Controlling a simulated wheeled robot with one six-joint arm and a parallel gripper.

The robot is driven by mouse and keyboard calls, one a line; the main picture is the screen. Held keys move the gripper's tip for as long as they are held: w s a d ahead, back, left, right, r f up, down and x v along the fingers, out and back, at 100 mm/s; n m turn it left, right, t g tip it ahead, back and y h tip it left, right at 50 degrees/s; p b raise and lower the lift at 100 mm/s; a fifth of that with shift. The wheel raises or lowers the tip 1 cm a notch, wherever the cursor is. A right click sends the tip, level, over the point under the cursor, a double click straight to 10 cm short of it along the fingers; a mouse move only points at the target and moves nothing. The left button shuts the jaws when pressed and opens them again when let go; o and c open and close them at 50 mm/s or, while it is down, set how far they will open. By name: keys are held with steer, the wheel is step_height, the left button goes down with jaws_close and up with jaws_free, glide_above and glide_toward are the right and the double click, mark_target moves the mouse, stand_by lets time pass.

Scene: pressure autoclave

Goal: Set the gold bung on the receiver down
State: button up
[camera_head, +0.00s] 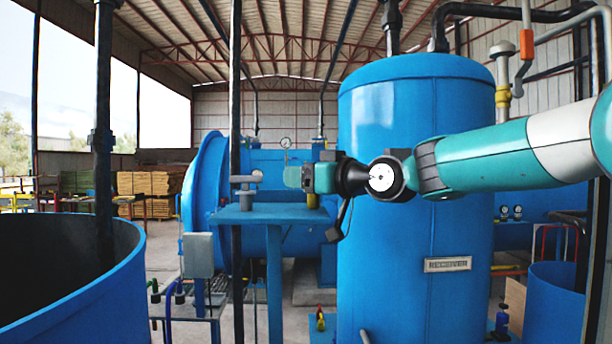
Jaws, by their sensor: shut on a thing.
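My arm reaches in from the right, across the front of the tall blue receiver (430,264), which carries a nameplate. My gripper (308,190) is at the arm's left end, left of the receiver and above the right part of a blue stand. It is shut on a small gold thing, which I take as the gold bung (312,202), showing just below the arm's end. The fingers are small and hard to make out. The bung's lower edge is close to the stand in the picture; I cannot tell whether they touch.
The blue stand (232,214) has a flat top with a grey fitting (246,190) on its left. A dark vertical pipe (235,100) passes beside it. The horizontal blue autoclave (205,185) lies behind. An open blue tank (110,290) fills the lower left.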

steer(key=o, duration=0.9)
steer(key=shift+f, duration=0.1)
steer(key=shift+o, duration=0.2)
steer(key=shift+r+p, duration=0.25)
steer(key=shift+p, duration=0.05)
steer(key=b+v, duration=0.6)
steer(key=v, duration=0.5)
steer(key=s+d+f+g+h, duration=0.1)
steer(key=s+f+g+h, duration=0.2)
steer(key=s+f, duration=0.7)
steer(key=s+d+f+m+g+h, duration=0.1)
steer(key=s+f+g, duration=0.4)
steer(key=s+f, duration=0.5)
steer(key=s+d+f+m+g+h, duration=0.1)
steer(key=s+d+f+g+h, duration=0.2)
steer(key=s+f, duration=0.7)
steer(key=shift+s+d+f+g+h, duration=0.15)
steer(key=shift+s+f+g+h, duration=0.3)
steer(key=shift+g+h, duration=0.4)
